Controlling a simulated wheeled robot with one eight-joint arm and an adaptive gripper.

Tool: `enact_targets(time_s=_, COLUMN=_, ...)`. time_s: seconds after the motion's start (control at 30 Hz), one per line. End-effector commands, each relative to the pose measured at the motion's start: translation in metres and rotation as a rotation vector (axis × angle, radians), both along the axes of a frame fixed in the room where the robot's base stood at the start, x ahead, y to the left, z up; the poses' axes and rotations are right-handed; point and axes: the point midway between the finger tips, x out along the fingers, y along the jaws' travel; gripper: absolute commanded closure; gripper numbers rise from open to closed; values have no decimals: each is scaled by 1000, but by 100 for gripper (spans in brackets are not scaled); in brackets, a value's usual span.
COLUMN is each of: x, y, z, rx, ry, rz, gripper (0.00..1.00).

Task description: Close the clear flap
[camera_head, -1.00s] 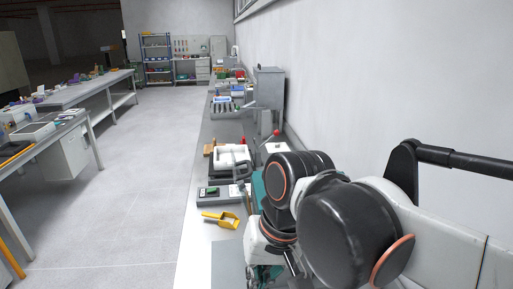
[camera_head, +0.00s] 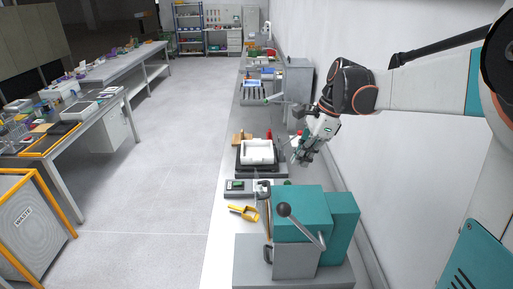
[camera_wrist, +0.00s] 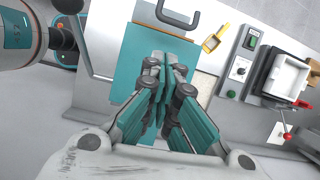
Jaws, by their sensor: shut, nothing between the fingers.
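A teal furnace (camera_head: 302,210) stands on the near end of the bench, with a ball-topped lever (camera_head: 284,211). Its teal top also shows in the wrist view (camera_wrist: 118,70). A dark U-shaped handle (camera_wrist: 180,14) sticks out at its far edge in the wrist view. The clear flap itself is hard to make out; I cannot tell its angle. My gripper (camera_head: 302,158) is shut and empty, above the bench beyond and to the right of the furnace. In the wrist view my gripper (camera_wrist: 154,72) appears over the teal top, apart from the handle.
A yellow scoop (camera_head: 243,212), a small control box (camera_head: 240,186) and a white tray (camera_head: 258,151) in a dark frame lie along the bench. A wall (camera_head: 400,140) runs close on the right. The floor (camera_head: 165,190) left of the bench is clear.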

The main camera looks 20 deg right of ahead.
Motion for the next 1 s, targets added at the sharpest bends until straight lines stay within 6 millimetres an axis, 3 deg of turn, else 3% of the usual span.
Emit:
enact_targets(time_s=0.1, x=8, y=-16, z=7, rx=15, ry=25, rz=-72, gripper=100)
enact_targets(time_s=0.27, x=11, y=-18, z=0, rx=21, ry=35, rz=-96, gripper=100)
enact_targets(time_s=0.47, x=13, y=-8, z=-27, rx=21, ry=34, rz=-94, gripper=100)
enact_targets(time_s=0.8, x=20, y=14, z=-89, rx=21, ry=33, rz=-93, gripper=100)
enact_targets(time_s=1.0, x=27, y=38, z=-100, rx=21, ry=33, rz=-92, gripper=100)
